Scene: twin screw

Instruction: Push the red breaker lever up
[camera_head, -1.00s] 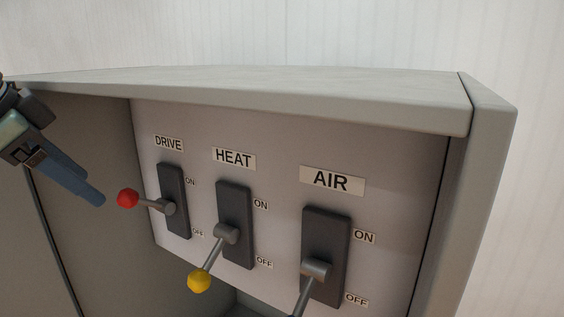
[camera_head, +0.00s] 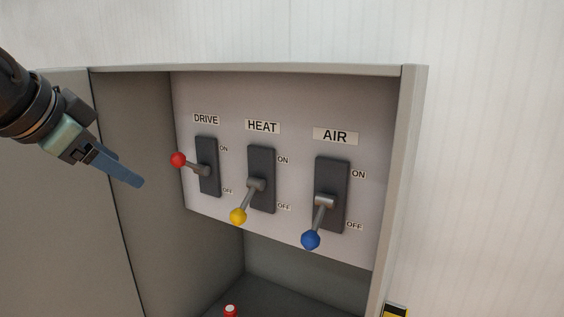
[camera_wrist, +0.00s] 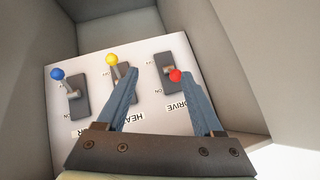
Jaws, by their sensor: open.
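The red lever knob (camera_head: 178,159) is on the DRIVE switch (camera_head: 208,176) at the left of the panel. Its lever sticks out to the left and slightly up, higher than the two other levers, which tilt down. My gripper (camera_head: 138,183) is to the left of and a little below the red knob in the head view, apart from it. In the wrist view my gripper (camera_wrist: 159,73) is open with nothing held. There the red knob (camera_wrist: 175,76) shows between the fingers, close to the right one; whether they touch is unclear.
The yellow HEAT lever knob (camera_head: 238,216) and blue AIR lever knob (camera_head: 311,240) are to the right. The box side wall (camera_head: 140,170) and right edge (camera_head: 412,170) enclose the panel. A red and white piece (camera_head: 230,310) is low in the box.

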